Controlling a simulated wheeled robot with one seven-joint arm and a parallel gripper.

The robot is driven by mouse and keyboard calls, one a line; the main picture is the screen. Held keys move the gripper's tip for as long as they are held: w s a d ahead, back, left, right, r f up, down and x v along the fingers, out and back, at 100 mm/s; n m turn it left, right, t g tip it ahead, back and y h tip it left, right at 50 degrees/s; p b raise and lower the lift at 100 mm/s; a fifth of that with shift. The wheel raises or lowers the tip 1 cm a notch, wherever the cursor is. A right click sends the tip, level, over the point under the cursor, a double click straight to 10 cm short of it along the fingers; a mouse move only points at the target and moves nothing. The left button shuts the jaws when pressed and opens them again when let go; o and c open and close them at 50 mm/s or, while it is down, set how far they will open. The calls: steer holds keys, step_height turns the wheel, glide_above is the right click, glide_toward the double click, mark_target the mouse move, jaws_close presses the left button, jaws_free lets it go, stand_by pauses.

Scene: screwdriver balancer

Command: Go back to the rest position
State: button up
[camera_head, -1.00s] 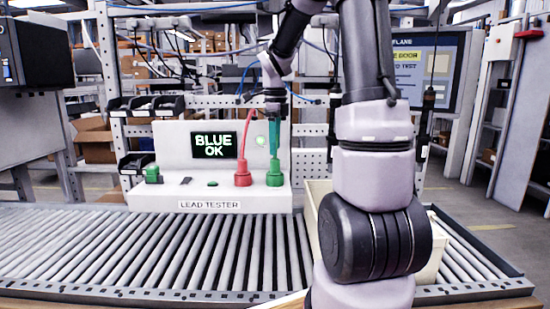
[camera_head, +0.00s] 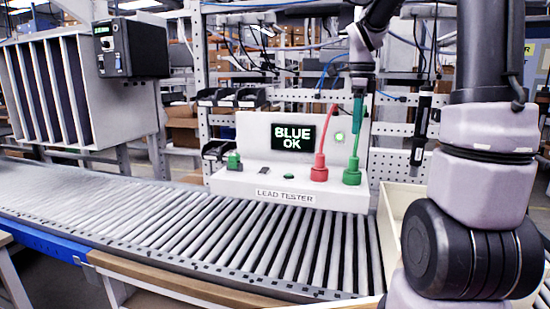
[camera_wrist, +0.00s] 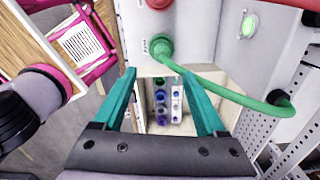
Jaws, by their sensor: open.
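The white lead tester (camera_head: 230,183) stands on the roller conveyor. Its screen (camera_head: 293,137) reads "BLUE OK" and a round green light (camera_head: 339,137) is lit. A red plug (camera_head: 319,170) and a green plug (camera_head: 352,174) stand upright in its top, each with a lead rising from it. My gripper (camera_head: 357,112) hangs over the green plug, its teal fingers pointing down. In the wrist view my gripper (camera_wrist: 158,76) is open, with nothing between the fingers. The green plug (camera_wrist: 162,49) is just beyond the fingertips there, its green lead (camera_wrist: 225,93) curving right.
A cream bin (camera_head: 393,205) stands right of the tester, partly hidden by my arm. The roller conveyor (camera_head: 130,215) is clear on the left. Behind are a perforated rack (camera_head: 395,160) and small black bins (camera_head: 250,97). A grey cabinet (camera_head: 50,90) stands far left.

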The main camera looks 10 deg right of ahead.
steer(key=s+a+r+n+t+y, duration=0.1)
steer(key=s+a+r+n+t, duration=0.1)
steer(key=s+n, duration=0.7)
steer(key=s+a+r+n+t+y, duration=0.1)
steer(key=s+a+r+n+t, duration=0.2)
steer(key=s+n, duration=0.7)
steer(key=shift+s+a+n+t, duration=0.15)
steer(key=shift+a+n+t, duration=0.45)
steer(key=shift+a+t, duration=0.5)
steer(key=shift+a, duration=0.1)
